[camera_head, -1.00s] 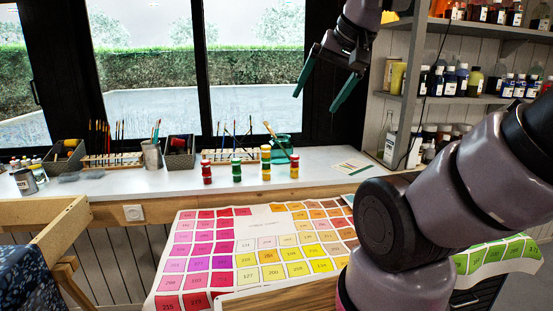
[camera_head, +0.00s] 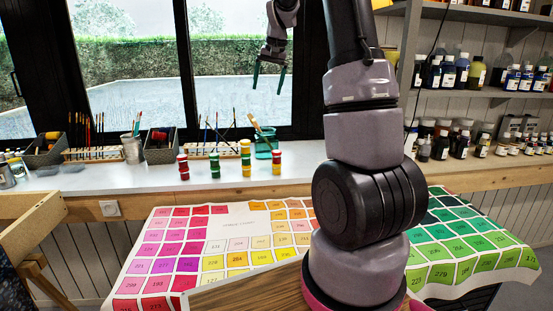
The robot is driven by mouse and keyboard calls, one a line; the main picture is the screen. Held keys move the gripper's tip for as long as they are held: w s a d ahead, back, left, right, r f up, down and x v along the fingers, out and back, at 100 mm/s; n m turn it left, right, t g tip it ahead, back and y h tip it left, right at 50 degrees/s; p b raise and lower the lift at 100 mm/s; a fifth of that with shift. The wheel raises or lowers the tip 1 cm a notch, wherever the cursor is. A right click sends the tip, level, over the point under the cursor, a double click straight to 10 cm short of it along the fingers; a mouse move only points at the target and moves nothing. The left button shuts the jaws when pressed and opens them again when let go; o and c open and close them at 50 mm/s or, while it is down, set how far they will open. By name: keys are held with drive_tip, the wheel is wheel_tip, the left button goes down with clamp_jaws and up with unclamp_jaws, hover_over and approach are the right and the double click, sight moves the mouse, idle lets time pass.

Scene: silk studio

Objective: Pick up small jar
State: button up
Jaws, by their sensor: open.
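Several small jars stand on the white counter by the window. I cannot tell which one is the task's small jar. My gripper (camera_head: 268,79) is open and empty, with its green fingers pointing down. It hangs well above the jars in the picture, in front of the window, touching nothing.
A teal glass with a brush (camera_head: 264,145) stands close behind the jars. Brush racks (camera_head: 222,149) and dark boxes (camera_head: 160,150) line the counter's back. Colour charts (camera_head: 240,240) cover the near table. Shelves of bottles (camera_head: 470,75) are at the right.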

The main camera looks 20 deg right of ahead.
drive_tip(key=w+d+f+g, duration=0.1)
drive_tip(key=w+d+f, duration=0.3)
drive_tip(key=w+f, duration=0.45)
drive_tip(key=g+h, duration=0.1)
drive_tip(key=h, duration=0.1)
approach(277, 151)
drive_tip(key=f, duration=0.5)
drive_tip(key=shift+w+a, duration=0.1)
drive_tip(key=shift+w, duration=0.2)
drive_tip(key=shift+w+d+f, duration=0.1)
drive_tip(key=shift+d+f, duration=0.05)
drive_tip(key=shift+f, duration=0.8)
drive_tip(key=shift+w+d+f, duration=0.1)
drive_tip(key=shift+d+f, duration=0.05)
drive_tip(key=shift+f, duration=0.75)
drive_tip(key=shift+w+d+f, duration=0.1)
drive_tip(key=shift+d+f, duration=0.05)
drive_tip(key=shift+f, duration=0.8)
clamp_jaws()
